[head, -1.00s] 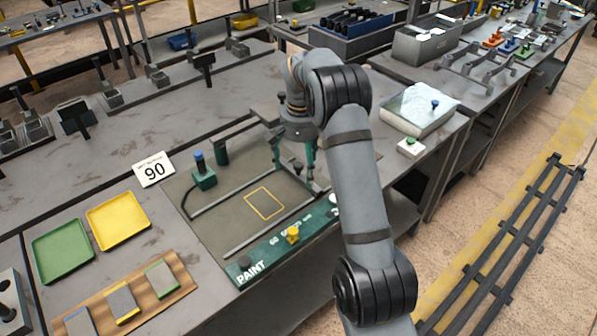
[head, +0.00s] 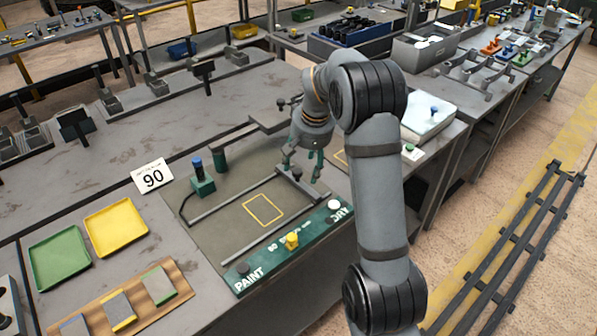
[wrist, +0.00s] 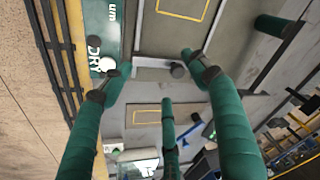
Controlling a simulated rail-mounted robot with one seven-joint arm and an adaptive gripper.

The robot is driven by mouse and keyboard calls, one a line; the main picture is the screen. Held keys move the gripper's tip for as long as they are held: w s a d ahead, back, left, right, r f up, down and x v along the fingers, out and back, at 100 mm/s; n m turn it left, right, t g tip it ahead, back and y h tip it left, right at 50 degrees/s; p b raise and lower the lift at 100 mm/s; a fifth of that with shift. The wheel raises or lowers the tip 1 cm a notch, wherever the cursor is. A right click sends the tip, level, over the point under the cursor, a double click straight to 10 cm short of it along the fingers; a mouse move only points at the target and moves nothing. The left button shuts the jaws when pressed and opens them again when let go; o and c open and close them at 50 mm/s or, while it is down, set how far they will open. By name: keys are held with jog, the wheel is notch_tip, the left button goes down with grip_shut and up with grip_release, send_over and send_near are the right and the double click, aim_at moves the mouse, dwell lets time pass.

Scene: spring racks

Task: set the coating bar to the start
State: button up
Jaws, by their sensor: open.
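The coating bar (head: 312,194) is a thin grey bar with a dark round knob (head: 297,173), lying across the two rails at their right end, near the DRY end of the green panel. In the wrist view the bar (wrist: 150,62) and its knob (wrist: 178,70) show beyond my fingers. My gripper (head: 303,168) has green fingers, spread open and empty, pointing down over the bar's knob. In the wrist view the open gripper (wrist: 154,78) has its fingertips on either side, with a third finger below. Whether any finger touches the knob I cannot tell.
The green panel (head: 265,262) reads PAINT to DRY, with black, yellow (head: 292,240) and white knobs. A yellow outline (head: 263,209) marks the bed between the rails.

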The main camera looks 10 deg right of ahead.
aim_at(297, 170)
jog(key=w+n, duration=0.1)
jog(key=w, duration=0.1)
jog(key=w+n+t, duration=0.1)
jog(key=w, duration=0.1)
jog(key=shift+r+t, duration=0.15)
jog(key=shift+t, duration=0.15)
jog(key=shift+c, duration=1.2)
jog(key=shift+w+d+f+n, duration=0.15)
jog(key=shift+w+f+n, duration=0.1)
jog(key=shift+n, duration=0.15)
jog(key=shift+c, duration=0.3)
jog(key=p+x, duration=0.2)
jog(key=x, duration=0.7)
jog(key=shift+w+f, duration=0.1)
jog(key=shift+f, duration=0.2)
jog(key=shift+c, duration=1.4)
jog(key=c, duration=0.4)
jog(key=shift+r, duration=0.1)
jog(key=c, duration=0.4)
jog(key=shift+w+r, duration=0.1)
grip_shut()
